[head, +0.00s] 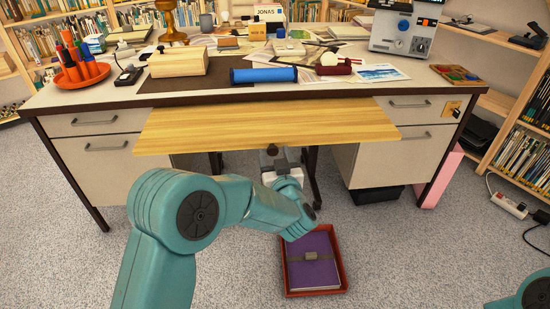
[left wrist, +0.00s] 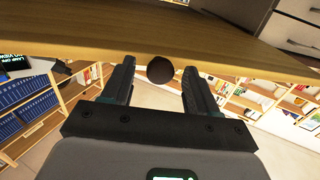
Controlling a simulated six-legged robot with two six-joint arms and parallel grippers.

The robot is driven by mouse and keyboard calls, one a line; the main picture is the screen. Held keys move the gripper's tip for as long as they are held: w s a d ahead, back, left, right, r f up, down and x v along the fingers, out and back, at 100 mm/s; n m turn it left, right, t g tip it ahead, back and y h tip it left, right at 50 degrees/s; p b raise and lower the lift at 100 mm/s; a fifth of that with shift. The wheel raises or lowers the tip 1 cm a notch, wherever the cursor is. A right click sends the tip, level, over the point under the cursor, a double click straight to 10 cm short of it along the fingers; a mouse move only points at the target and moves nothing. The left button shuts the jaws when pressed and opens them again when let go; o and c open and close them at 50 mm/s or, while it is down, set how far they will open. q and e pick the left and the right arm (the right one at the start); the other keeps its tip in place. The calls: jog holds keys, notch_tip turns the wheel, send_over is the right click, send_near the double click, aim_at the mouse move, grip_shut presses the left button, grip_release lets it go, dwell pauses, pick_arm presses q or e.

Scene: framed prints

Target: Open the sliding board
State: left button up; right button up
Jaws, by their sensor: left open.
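The sliding board (head: 265,127) is a pale yellow wooden panel that juts out below the front edge of the desk top, between the two drawer blocks. Its underside fills the top of the left wrist view (left wrist: 150,32). A dark round knob (left wrist: 160,69) hangs under the board, and it shows at the board's front edge in the head view (head: 272,150). My left gripper (left wrist: 158,76) is open below the board, with one finger on each side of the knob and gaps between. My right gripper is out of view.
The desk top (head: 207,97) carries a blue roll (head: 263,75), a wooden box (head: 178,62) and an orange pen holder (head: 80,75). A red tray (head: 286,275) with a purple book (head: 315,262) lies on the floor below. Bookshelves stand behind and to the right.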

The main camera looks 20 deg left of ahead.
pick_arm(q)
jog(key=shift+s, duration=0.1)
jog(key=p+v, duration=0.3)
jog(key=v, duration=1.3)
